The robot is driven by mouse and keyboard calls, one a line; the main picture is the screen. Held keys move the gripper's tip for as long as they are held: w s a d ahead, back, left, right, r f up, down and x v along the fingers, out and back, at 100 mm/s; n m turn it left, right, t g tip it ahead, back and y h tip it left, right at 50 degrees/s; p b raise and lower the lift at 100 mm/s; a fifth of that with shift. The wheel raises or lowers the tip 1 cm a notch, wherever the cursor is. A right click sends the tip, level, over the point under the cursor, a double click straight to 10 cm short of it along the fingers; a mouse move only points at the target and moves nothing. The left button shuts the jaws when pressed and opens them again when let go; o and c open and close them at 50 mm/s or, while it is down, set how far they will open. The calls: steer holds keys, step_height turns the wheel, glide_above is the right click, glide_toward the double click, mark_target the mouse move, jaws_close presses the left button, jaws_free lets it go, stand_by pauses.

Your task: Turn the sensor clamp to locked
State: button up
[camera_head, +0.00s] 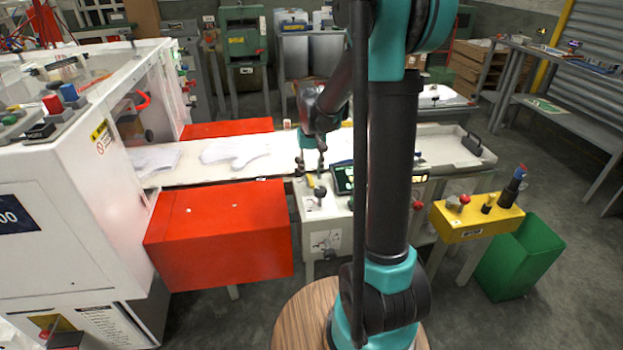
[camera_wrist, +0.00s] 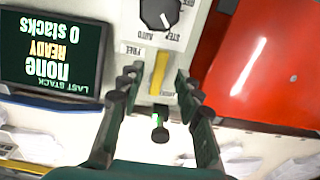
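Any label on the other side is not readable. My gripper (camera_wrist: 158,80) is open, its two dark fingers on either side of the lever with gaps showing. In the head view my gripper (camera_head: 316,166) is just above the panel's small yellow part (camera_head: 319,190). Contact cannot be told.
A mode dial (camera_wrist: 160,12) and a screen (camera_wrist: 50,55) reading "none READY 0 stacks" are close to the fingers. A red cover (camera_head: 220,235) stands left of the panel. White gloves (camera_head: 235,150) lie on the conveyor behind. A yellow control box (camera_head: 478,217) stands at right.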

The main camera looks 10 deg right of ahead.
mark_target(311, 185)
steer(key=shift+f, duration=1.4)
jaws_close()
